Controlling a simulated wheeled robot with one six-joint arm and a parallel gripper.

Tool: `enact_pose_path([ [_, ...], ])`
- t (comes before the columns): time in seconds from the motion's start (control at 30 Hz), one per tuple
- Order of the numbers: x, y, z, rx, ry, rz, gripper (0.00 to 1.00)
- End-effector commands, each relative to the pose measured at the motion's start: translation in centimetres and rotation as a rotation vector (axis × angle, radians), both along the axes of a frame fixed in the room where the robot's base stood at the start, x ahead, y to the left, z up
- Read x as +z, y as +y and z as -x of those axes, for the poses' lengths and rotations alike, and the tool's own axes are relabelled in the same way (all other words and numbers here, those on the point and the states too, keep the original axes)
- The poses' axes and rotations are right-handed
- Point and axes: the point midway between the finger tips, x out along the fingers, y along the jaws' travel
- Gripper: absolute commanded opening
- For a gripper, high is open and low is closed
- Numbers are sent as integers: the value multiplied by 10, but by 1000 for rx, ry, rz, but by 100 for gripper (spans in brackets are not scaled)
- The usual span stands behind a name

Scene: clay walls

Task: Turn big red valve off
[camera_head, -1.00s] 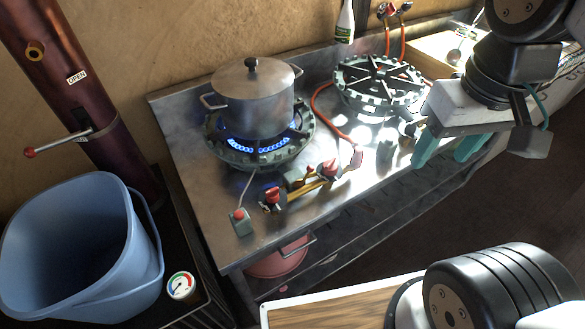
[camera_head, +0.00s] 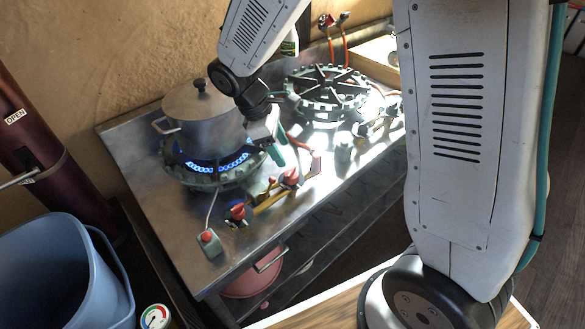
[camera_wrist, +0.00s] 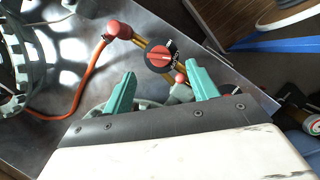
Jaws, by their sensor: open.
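The big red valve is a round red knob on a black dial (camera_wrist: 160,56) with pale lettering, set on a brass pipe. In the head view it appears as the red knob (camera_head: 290,177) at the stove's front. My gripper (camera_wrist: 161,80) is open and empty; its two teal fingers point toward the knob from below, one each side in the picture. Whether they touch it cannot be told, but the knob is not clasped. In the head view my gripper (camera_head: 280,148) hangs just behind the knob, beside the lit burner.
A steel pot (camera_head: 200,120) stands on the burner with blue flame (camera_head: 218,163). A smaller red knob (camera_head: 237,212) and a red-button box (camera_head: 208,241) lie to the left. An orange hose (camera_wrist: 91,72) joins the pipe. A blue bucket (camera_head: 60,275) stands at lower left.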

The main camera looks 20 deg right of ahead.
Motion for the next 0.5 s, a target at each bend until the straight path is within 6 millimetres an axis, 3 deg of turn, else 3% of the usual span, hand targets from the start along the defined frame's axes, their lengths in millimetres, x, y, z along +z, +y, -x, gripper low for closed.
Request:
enact_pose_path([
  [0.17, -19, 4, -7, 52, 27, 9, 58],
  [0.5, -66, -14, 2, 52, 29, 8, 58],
])
